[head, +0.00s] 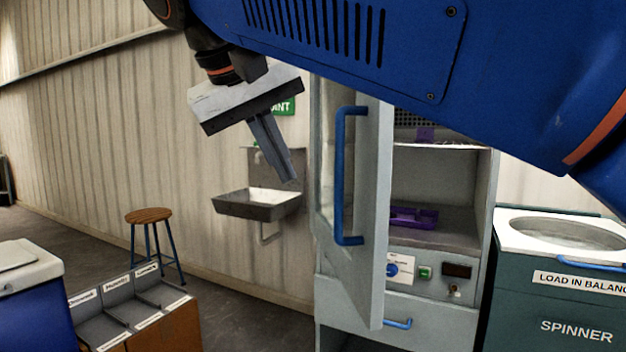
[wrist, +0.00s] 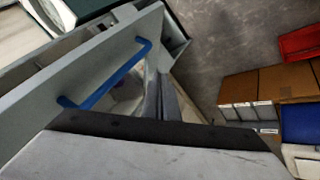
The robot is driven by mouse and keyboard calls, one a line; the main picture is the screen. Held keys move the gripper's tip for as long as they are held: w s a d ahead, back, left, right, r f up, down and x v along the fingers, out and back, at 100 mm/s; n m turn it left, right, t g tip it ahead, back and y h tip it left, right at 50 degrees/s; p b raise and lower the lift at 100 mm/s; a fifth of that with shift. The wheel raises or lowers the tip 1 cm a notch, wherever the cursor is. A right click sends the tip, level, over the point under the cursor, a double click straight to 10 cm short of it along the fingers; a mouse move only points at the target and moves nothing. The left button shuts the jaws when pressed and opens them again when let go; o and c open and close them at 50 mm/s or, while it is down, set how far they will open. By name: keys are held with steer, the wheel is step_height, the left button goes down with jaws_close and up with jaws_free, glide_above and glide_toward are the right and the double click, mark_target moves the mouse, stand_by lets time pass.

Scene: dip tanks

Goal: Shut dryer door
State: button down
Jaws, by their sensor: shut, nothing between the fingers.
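The dryer is a grey cabinet (head: 487,190) in the head view. Its door (head: 368,200) stands open, swung out toward me, with a blue vertical bar handle (head: 340,178). Purple trays (head: 414,217) sit on shelves inside. My gripper (head: 291,178) is shut and empty, pointing down, to the left of the door in the head view. In the wrist view the shut fingers (wrist: 163,100) are beside the door (wrist: 95,75) and its blue handle (wrist: 108,78). I cannot tell whether the fingers touch the door. My arm hides the dryer's top.
A green spinner (head: 550,285) stands right of the dryer. A steel sink (head: 257,203) is on the wall behind my gripper. A stool (head: 149,216), a sorting box with labelled slots (head: 165,325) and a blue tank (head: 30,300) stand at left. Floor between is open.

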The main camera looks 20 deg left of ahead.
steer(key=w+d+f, duration=0.3)
steer(key=w+f, duration=0.4)
steer(key=w, duration=0.1)
steer(key=shift+w+d+f, duration=0.2)
steer(key=shift+d+f, duration=0.05)
steer(key=shift+d, duration=0.1)
